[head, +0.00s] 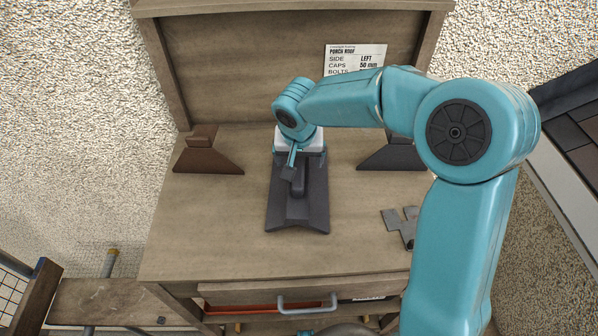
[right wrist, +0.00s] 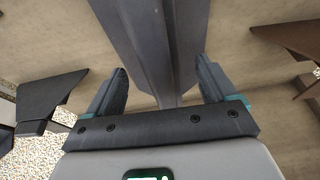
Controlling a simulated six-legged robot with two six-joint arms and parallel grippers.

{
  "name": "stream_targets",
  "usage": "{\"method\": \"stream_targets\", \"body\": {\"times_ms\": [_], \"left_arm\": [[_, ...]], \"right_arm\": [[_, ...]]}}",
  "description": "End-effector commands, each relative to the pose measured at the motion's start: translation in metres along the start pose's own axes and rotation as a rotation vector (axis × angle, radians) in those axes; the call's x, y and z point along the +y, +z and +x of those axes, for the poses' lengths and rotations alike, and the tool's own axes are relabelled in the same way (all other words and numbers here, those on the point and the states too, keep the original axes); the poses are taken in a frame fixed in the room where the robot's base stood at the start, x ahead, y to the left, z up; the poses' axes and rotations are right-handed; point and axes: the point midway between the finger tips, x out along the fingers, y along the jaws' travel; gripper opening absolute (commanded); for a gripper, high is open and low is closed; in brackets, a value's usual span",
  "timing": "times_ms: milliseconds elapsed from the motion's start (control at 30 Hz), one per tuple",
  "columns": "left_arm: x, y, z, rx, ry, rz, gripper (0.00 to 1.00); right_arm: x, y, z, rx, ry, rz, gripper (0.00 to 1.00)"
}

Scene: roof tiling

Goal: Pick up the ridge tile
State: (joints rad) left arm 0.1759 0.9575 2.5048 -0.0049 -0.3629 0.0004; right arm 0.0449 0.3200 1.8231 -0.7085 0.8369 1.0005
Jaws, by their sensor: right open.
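The ridge tile (head: 298,211) is a long, dark grey piece with sloping sides and a raised middle. It lies on the wooden workbench top, its far part hidden under my right gripper. My right gripper (head: 291,176) is above it, pointing down. In the right wrist view the tile (right wrist: 160,45) runs up between the two spread fingers of my right gripper (right wrist: 160,84). Gaps show between the fingers and the tile, and nothing is held. I cannot tell the exact height of the fingertips over the tile. My left gripper is not in view.
A brown flared piece (head: 208,158) stands left on the bench and a darker one (head: 392,158) right. Flat grey metal plates (head: 401,224) lie at the front right. A label (head: 352,60) is on the back board. The front left of the bench top (head: 205,225) is clear.

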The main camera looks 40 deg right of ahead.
Motion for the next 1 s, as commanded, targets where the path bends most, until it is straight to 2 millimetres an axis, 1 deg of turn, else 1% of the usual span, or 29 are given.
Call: {"method": "stream_targets", "body": {"times_ms": [33,133,233,400,433,467,500,567,600,667,700,1000], "left_arm": [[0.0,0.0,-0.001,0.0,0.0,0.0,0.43],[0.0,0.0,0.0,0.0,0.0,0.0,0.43],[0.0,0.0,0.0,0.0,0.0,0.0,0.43],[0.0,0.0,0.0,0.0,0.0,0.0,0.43],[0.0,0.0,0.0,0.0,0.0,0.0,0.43],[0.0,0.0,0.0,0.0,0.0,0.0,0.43],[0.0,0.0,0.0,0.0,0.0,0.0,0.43],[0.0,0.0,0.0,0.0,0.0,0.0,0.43],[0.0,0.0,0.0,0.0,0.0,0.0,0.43],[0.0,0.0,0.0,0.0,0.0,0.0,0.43],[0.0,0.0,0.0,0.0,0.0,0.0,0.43],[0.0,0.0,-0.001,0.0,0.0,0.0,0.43]], "right_arm": [[0.0,0.0,0.008,-0.003,0.003,0.0,0.85],[0.0,-0.001,0.02,-0.002,0.002,0.001,0.85],[-0.001,-0.001,0.024,0.0,0.0,0.0,0.85],[-0.001,-0.001,0.024,0.001,0.0,0.0,0.85],[-0.001,-0.001,0.024,0.001,0.0,0.0,0.79],[-0.001,-0.001,0.024,0.001,0.0,0.0,0.69],[-0.001,-0.001,0.024,0.001,0.0,0.0,0.56],[-0.001,-0.001,0.024,0.001,0.0,0.0,0.36],[-0.001,-0.001,0.024,0.001,0.0,0.0,0.23],[-0.001,-0.001,0.024,0.001,0.0,0.0,0.04],[-0.001,-0.001,0.024,0.001,0.0,0.0,0.0],[-0.001,-0.003,0.021,0.006,-0.003,0.001,0.0]]}}
